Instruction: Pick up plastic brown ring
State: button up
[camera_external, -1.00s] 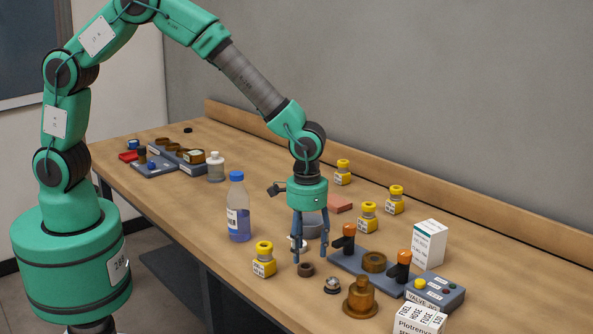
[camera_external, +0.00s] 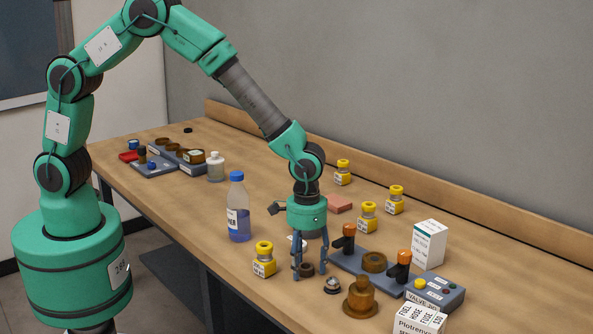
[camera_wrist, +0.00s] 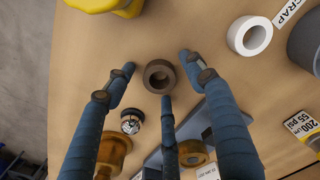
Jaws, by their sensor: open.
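The small brown ring (camera_external: 307,269) lies flat on the table near its front edge. In the wrist view the ring (camera_wrist: 160,76) shows as a dark brown ring with an open hole. My gripper (camera_external: 308,268) is open and points down over the ring. In the wrist view its three blue fingers (camera_wrist: 158,84) surround the ring, two at the sides and one below it in the picture. I see gaps between the fingers and the ring. Nothing is held.
A small silver-and-black part (camera_external: 332,285) and an amber stepped piece (camera_external: 361,300) stand close to the right. A yellow-capped bottle (camera_external: 264,261) is to the left. The grey valve fixture (camera_external: 343,259) lies behind. A white ring (camera_wrist: 250,36) is nearby.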

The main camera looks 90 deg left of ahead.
dwell(0.4)
jog(key=c, duration=1.1)
jog(key=shift+o, duration=0.2)
jog(key=shift+r, duration=0.1)
notch_tip(320, 180, up, 10)
jog(key=p, duration=0.2)
